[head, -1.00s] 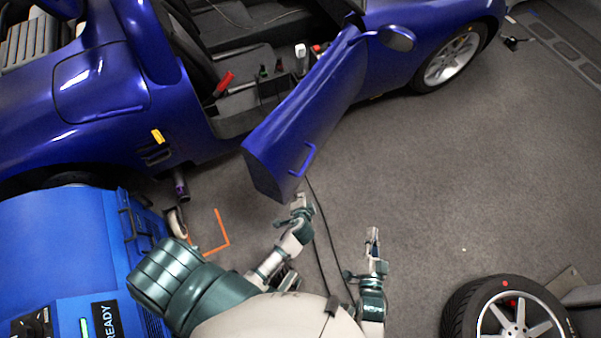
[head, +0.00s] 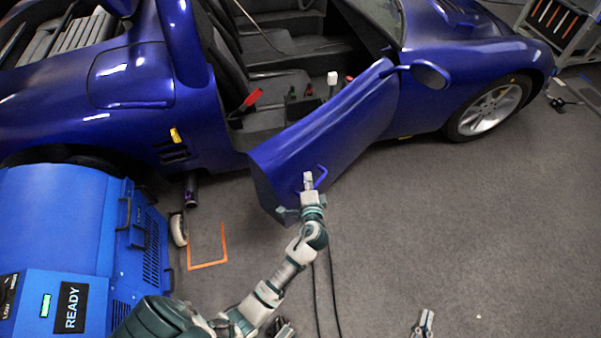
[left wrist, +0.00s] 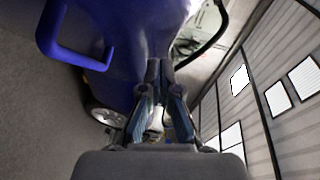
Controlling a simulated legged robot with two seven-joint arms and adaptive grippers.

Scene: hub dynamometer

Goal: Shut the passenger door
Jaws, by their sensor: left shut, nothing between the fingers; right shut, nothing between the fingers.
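The passenger door (head: 335,122) is blue and stands swung out from the blue car (head: 130,75), with its free end towards me. Its blue loop handle (head: 321,176) is on the outer face near that free end. My left gripper (head: 308,180) is shut and empty, close beside the handle in the head view; I cannot tell whether it touches the door. In the left wrist view the handle (left wrist: 72,52) is left of the shut fingers (left wrist: 155,75), apart from them, with the door (left wrist: 130,30) behind. My right gripper (head: 426,318) is shut and empty above the floor at the bottom edge.
A blue machine (head: 60,225) with a READY panel stands at the left. A red-handled tool (head: 251,99) is inside the open doorway. Cables (head: 322,290) run on the floor below the door. A grey rack (head: 560,25) is at top right.

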